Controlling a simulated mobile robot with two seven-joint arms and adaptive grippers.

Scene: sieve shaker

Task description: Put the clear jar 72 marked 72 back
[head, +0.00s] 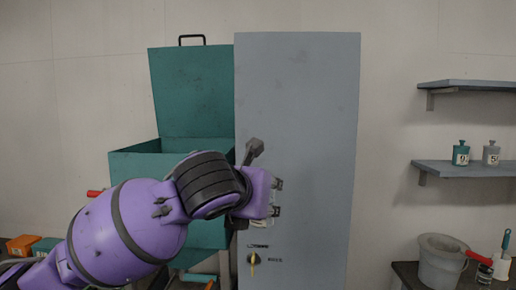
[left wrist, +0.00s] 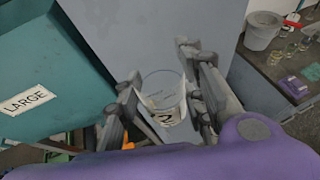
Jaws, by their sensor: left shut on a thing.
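My left gripper (head: 278,197) is in front of the grey cabinet panel (head: 300,120). In the left wrist view my left gripper (left wrist: 165,92) is shut on a clear jar (left wrist: 162,100), which sits between its fingers. The jar has a white label whose number is only partly readable, ending in what looks like a 2. The jar is hard to make out in the head view. My right gripper is not in view.
A green bin (head: 190,90) with an open lid stands left of the panel, and shows a LARGE label (left wrist: 28,100). Wall shelves (head: 465,168) at right hold a teal jar (head: 460,154) and a grey jar (head: 491,154). Below, a grey pot (head: 440,262) stands on a dark bench.

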